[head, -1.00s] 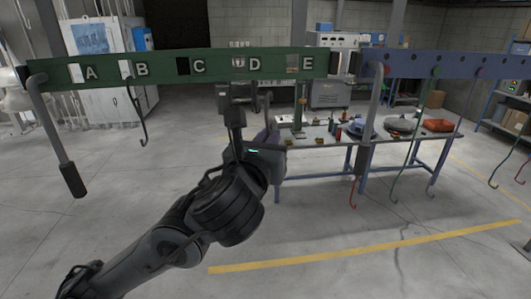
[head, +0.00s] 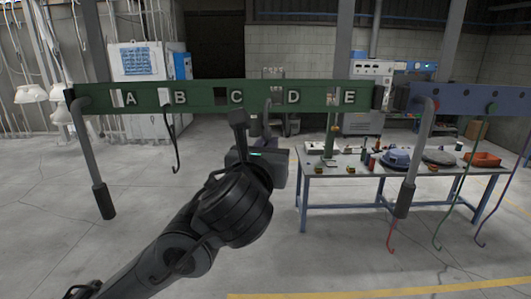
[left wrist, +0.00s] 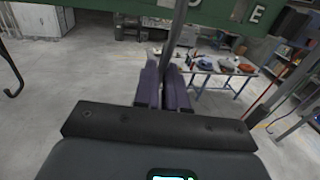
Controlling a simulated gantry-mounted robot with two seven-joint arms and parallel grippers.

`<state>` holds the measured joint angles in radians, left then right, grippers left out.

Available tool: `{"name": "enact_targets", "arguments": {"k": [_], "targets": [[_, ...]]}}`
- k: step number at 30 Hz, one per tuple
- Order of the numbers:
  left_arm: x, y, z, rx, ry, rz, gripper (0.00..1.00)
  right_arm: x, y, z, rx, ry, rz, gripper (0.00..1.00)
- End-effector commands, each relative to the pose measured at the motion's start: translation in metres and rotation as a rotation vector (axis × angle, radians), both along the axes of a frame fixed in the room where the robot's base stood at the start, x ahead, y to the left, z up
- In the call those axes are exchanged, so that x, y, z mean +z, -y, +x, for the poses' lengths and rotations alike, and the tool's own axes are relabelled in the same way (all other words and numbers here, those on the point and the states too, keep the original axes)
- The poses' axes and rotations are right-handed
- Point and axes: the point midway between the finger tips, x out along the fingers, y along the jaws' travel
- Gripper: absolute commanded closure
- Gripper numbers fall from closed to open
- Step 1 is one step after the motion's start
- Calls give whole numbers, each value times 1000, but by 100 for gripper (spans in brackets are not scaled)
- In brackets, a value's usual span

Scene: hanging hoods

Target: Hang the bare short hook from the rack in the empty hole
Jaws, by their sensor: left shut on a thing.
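The green rack rail (head: 205,90) crosses the head view, with letters A to E beside its square holes. A black hook (head: 176,145) hangs at B. My left gripper (head: 246,142) is just below the rail, between C and D. In the left wrist view its purple fingers (left wrist: 164,88) are shut on a grey metal hook (left wrist: 178,35), whose shaft rises toward the rail. The hook's top (head: 268,106) shows near the hole left of D; whether it sits in that hole I cannot tell. The hole left of C (head: 222,95) looks dark and empty. My right gripper is not in view.
Grey bars with black grips (head: 103,200) hang at both ends of the green rail. A blue rail (head: 465,97) with coloured hooks continues right. The floor below is clear.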

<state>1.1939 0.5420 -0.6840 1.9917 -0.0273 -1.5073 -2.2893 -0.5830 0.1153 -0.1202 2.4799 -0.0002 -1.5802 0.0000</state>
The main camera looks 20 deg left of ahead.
Motion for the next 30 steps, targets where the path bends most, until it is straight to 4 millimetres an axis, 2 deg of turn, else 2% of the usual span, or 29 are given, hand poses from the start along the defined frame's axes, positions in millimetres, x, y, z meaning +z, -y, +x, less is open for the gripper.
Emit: {"name": "enact_targets", "arguments": {"k": [18,30], "targets": [[-2,-10,49,0,-1,-1,100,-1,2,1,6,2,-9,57],[-1,-10,48,0,1,0,100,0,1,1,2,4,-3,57]]}}
